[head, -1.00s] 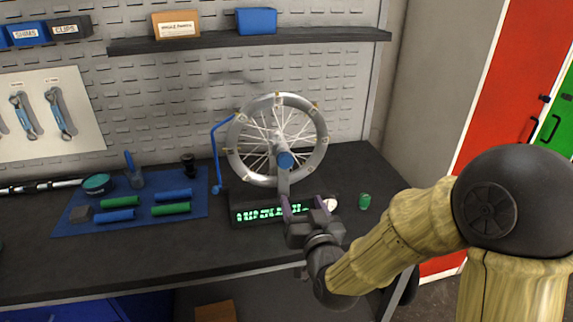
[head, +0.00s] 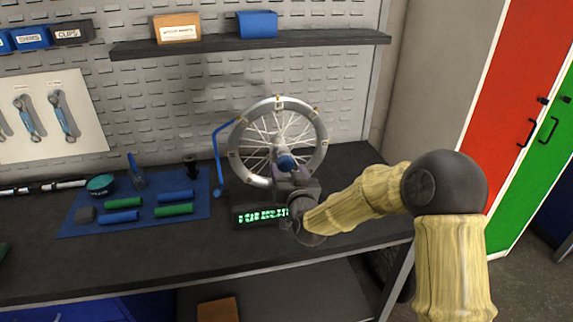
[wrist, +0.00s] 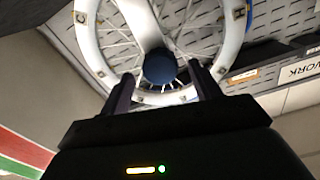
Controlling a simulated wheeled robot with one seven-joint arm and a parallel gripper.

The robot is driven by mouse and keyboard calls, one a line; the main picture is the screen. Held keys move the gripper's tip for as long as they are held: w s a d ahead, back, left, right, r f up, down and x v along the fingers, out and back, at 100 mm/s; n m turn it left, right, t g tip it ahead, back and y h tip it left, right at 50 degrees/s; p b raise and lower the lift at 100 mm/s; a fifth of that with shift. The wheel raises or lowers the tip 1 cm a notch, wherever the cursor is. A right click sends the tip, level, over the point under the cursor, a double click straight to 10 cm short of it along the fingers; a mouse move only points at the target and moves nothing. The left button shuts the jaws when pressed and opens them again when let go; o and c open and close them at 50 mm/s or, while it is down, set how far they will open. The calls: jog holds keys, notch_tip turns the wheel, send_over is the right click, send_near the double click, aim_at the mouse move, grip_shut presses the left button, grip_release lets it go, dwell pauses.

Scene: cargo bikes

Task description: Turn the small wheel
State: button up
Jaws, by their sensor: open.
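The small wheel (head: 318,128) is a silver spoked rim standing upright on a stand with a green-lit display (head: 262,215) on the bench. Its blue hub cap (head: 286,162) faces me. In the wrist view the wheel's rim (wrist: 86,32) fills the upper middle, and the blue hub cap (wrist: 160,67) shows between my fingers. My gripper (wrist: 163,85) is open, with one dark finger on each side of the hub cap in that view. I cannot tell whether the fingers touch it. In the head view my gripper (head: 290,180) is just below the hub, partly hidden by my wrist.
A blue crank-shaped rod (head: 217,160) stands left of the wheel. A blue mat (head: 190,222) with green and blue grips lies further left. A shelf (head: 335,42) hangs above. The bench front (head: 110,262) is clear.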

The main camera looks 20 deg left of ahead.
aim_at(281, 152)
jog(key=shift+x, duration=1.15)
grip_shut()
